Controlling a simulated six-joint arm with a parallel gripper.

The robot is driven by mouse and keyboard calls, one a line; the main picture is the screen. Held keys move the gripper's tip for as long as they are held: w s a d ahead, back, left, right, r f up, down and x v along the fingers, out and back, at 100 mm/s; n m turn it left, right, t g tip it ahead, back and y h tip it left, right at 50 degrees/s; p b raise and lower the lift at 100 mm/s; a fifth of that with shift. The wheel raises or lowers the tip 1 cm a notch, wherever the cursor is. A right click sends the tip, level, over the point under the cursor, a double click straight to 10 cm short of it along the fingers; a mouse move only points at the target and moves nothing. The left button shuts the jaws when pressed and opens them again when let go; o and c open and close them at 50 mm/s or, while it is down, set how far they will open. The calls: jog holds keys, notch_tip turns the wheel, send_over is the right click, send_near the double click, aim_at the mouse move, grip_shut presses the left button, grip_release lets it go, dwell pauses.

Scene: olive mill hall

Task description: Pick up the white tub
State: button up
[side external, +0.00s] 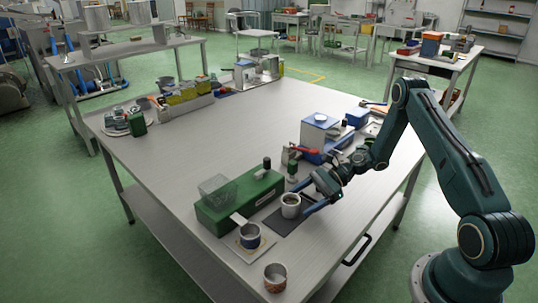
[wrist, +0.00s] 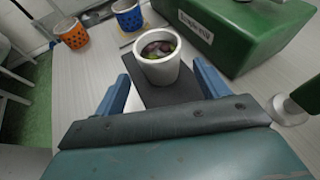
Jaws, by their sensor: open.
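The white tub (side external: 291,206) stands upright on a dark mat (side external: 280,223). In the wrist view the tub (wrist: 156,71) is open at the top and holds dark and green olive-like pieces. My gripper (side external: 306,199) is open and comes in from the right in the side view. In the wrist view its blue fingers (wrist: 162,76) are spread to the left and right of the tub's lower part, with visible gaps. The tub's base is partly hidden in the side view.
A green machine (side external: 240,202) with a clear hopper stands close beside the tub. A blue cup (side external: 250,236) and an orange-patterned cup (side external: 275,277) stand nearer the table's front. A blue-and-white box (side external: 319,132) and clutter lie behind my gripper. The table's middle is clear.

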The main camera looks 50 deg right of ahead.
aim_at(298, 202)
jog(key=shift+x, duration=2.3)
jog(key=shift+c, duration=0.3)
jog(key=c, duration=1)
